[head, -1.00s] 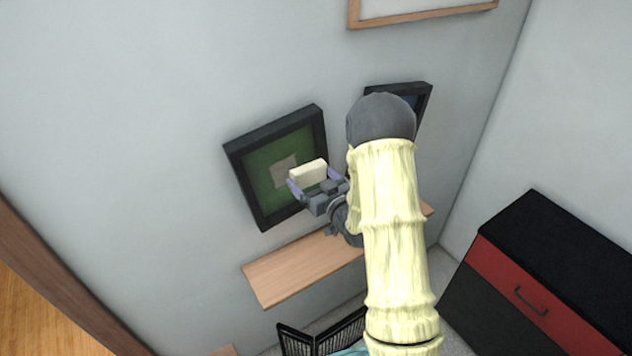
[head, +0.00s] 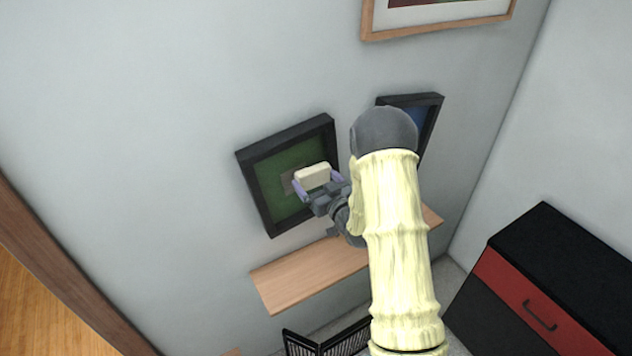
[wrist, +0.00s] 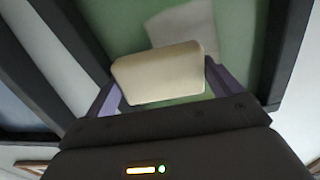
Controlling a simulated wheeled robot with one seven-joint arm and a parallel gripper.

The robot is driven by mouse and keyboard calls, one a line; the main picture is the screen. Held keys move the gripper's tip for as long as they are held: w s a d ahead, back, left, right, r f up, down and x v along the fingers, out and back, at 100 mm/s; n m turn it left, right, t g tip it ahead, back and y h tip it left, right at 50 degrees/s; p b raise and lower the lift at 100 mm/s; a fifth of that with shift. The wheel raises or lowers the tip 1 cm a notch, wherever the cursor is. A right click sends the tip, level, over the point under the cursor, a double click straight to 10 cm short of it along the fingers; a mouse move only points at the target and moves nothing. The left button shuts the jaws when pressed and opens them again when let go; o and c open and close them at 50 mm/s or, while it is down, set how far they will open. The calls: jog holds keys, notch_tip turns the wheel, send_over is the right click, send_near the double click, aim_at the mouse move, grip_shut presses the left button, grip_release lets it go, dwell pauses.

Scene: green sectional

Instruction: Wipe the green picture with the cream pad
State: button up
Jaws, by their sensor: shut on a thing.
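The green picture (head: 287,205) hangs on the wall in a deep black frame (head: 262,194). A paler patch shows on its green face, partly hidden behind the pad in the head view; it also shows in the wrist view (wrist: 182,25). My gripper (head: 317,184) is shut on the cream pad (head: 313,175), between its two purple fingers. The pad is in front of the picture's middle right. In the wrist view the pad (wrist: 158,73) covers part of the green surface (wrist: 232,30). I cannot tell whether the pad touches the picture.
A wooden shelf (head: 310,272) juts from the wall below the picture. A blue picture (head: 420,115) in a black frame hangs to the right, partly behind my arm. A wood-framed picture (head: 440,18) hangs above. A black and red cabinet (head: 545,285) stands at right.

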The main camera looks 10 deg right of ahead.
aim_at(301, 184)
jog(key=shift+b+x, duration=0.3)
jog(key=shift+x, duration=0.7)
dwell(0.3)
jog(key=shift+s+a+f+b, duration=0.2)
jog(key=shift+s+a+b, duration=0.1)
jog(key=shift+a+b, duration=0.35)
jog(key=shift+s+a+f+b, duration=0.15)
jog(key=shift+s+a+b, duration=0.2)
jog(key=shift+a, duration=0.55)
jog(key=shift+s+a+r, duration=0.1)
jog(key=shift+a, duration=0.25)
